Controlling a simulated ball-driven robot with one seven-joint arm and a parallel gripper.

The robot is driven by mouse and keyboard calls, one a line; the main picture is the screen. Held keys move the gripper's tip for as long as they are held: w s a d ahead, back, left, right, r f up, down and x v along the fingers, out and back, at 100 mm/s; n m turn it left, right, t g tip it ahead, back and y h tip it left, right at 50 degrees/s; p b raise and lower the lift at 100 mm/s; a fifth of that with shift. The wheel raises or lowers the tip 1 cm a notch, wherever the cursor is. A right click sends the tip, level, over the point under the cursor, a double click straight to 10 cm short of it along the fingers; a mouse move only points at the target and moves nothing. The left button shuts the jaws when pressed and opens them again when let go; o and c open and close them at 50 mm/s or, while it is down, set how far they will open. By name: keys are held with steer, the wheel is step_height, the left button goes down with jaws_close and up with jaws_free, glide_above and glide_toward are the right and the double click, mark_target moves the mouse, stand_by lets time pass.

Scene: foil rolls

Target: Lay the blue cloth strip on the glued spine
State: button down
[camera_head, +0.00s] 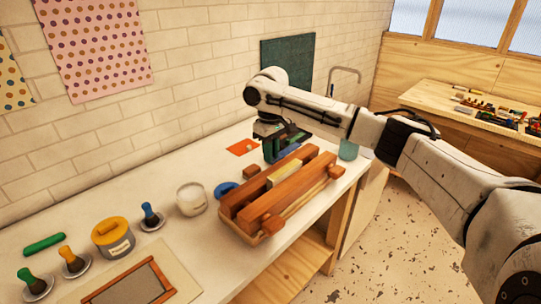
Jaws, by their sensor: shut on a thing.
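The wooden press (257,199) stands on the white worktop, with a pale spine (290,172) showing between its two reddish-brown beams. The strip is small here and partly hidden by the fingers and the press beam. It is behind the spine in the picture, apart from it as far as I can tell. Whether it touches the worktop is unclear.
An orange-red sheet (242,147) lies left of my gripper, and a teal cup (349,149) stands to its right. A blue round item (226,188) and a white pot (191,198) are left of the press. A yellow-lidded tub (113,237) and brushes stand farther left.

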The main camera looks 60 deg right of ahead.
steer(key=b, duration=0.4)
glide_above(271, 179)
steer(key=shift+f, duration=3.15)
steer(key=shift+p, duration=0.35)
steer(key=shift+f+p, duration=0.15)
steer(key=shift+p, duration=0.55)
steer(key=c, duration=1)
jaws_free()
steer(key=shift+c, duration=0.2)
steer(key=shift+o, duration=0.4)
steer(key=shift+o, duration=1.2)
